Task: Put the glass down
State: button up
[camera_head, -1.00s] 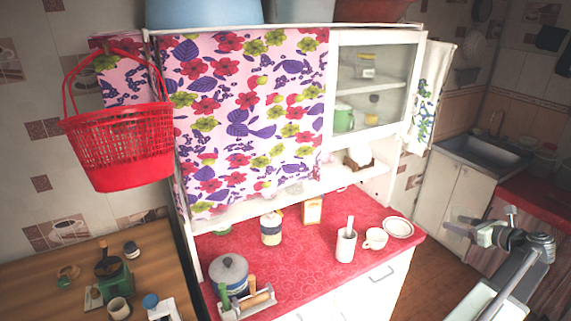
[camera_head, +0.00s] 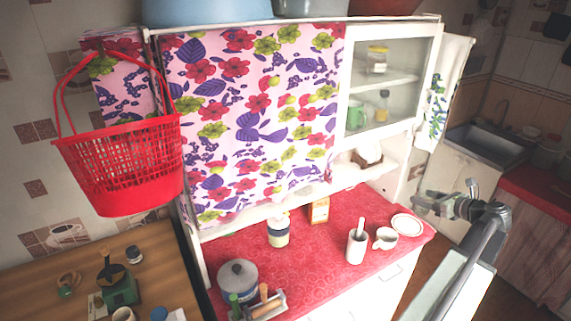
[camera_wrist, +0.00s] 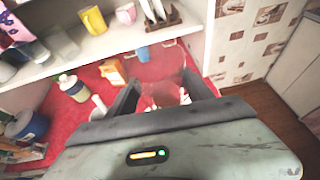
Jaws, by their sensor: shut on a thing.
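The clear glass (camera_wrist: 161,72) is between the two fingers of my gripper (camera_wrist: 163,92) in the wrist view. It is see-through, and the red counter shows behind it. My gripper is shut on it. In the head view my gripper (camera_head: 428,205) is at the right, by the right end of the red-topped counter (camera_head: 330,215). The glass is hard to make out there. I cannot tell whether it touches the counter.
A white plate (camera_head: 408,225), a white cup (camera_head: 385,239) and a white pot with a pestle (camera_head: 356,248) stand near the counter's right end. A carton (camera_head: 319,211) and a jar (camera_head: 278,233) stand farther left. The counter's front middle is clear.

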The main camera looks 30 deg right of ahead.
jog(key=w+a+r+p, duration=0.5)
jog(key=w+a+r, duration=0.1)
jog(key=w+a, duration=0.7)
jog(key=shift+n+y, duration=0.4)
jog(key=b+x, duration=0.2)
jog(key=x, duration=0.3)
jog(key=r+b+x, duration=0.1)
jog(key=b+x, duration=0.1)
jog(key=x, duration=0.4)
jog(key=d+b+x, duration=0.1)
jog(key=b+x, duration=0.1)
jog(key=x, duration=0.4)
jog(key=shift+w+r, duration=0.25)
jog(key=shift+w, duration=0.3)
jog(key=shift+r+p, duration=0.25)
jog(key=shift+p, duration=0.05)
jog(key=shift+f, duration=0.2)
jog(key=o, duration=1.8)
jog(key=shift+c, duration=0.2)
